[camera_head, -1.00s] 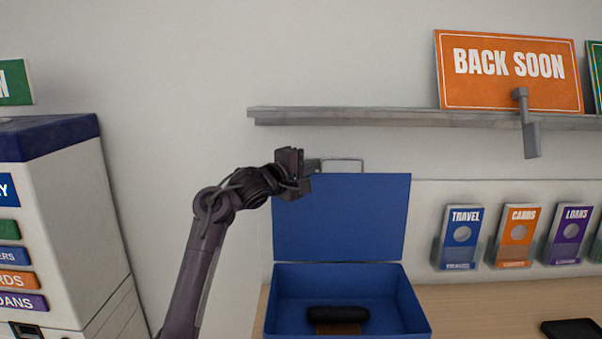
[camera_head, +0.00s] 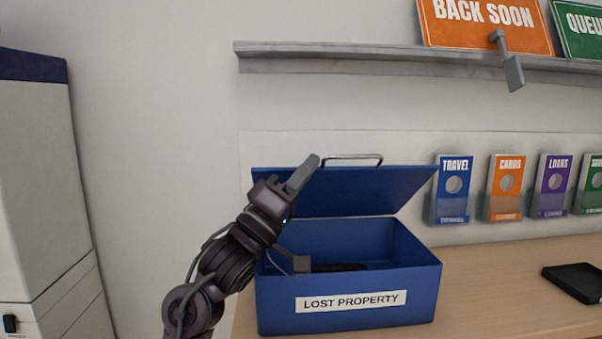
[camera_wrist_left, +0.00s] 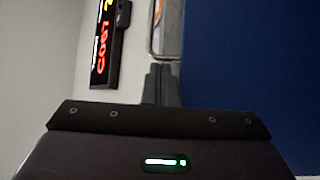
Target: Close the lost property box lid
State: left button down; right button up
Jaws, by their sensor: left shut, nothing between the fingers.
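The blue lost property box (camera_head: 350,299) sits on the wooden counter, its white label facing me. A dark object (camera_head: 340,267) lies inside, mostly hidden. My left gripper (camera_head: 304,174) is shut and empty at the lid's upper left part, near the handle. In the left wrist view my gripper fingers (camera_wrist_left: 161,84) are together beside the blue lid (camera_wrist_left: 250,70), just below the handle (camera_wrist_left: 165,35). Contact is hard to tell. My right gripper is not in view.
A grey shelf (camera_head: 380,68) runs along the wall above, with a BACK SOON sign (camera_head: 484,25). Leaflet holders (camera_head: 453,190) stand right of the box. A black flat item (camera_head: 575,281) lies on the counter (camera_head: 490,300). A white cabinet (camera_head: 40,190) stands at left.

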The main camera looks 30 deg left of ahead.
pick_arm(q)
jog(key=s+d+f+b, duration=0.2)
jog(key=s+f+b, duration=0.1)
jog(key=f, duration=0.4)
jog(key=shift+d+m+h+b, duration=0.25)
jog(key=shift+m+h+b, duration=0.15)
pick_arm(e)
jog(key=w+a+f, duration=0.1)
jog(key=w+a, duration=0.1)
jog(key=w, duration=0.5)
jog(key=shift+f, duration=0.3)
pick_arm(q)
jog(key=shift+s+f, duration=0.1)
jog(key=b+v, duration=0.2)
jog(key=v, duration=0.5)
jog(key=shift+s+a+f, duration=0.15)
jog(key=shift+s, duration=0.2)
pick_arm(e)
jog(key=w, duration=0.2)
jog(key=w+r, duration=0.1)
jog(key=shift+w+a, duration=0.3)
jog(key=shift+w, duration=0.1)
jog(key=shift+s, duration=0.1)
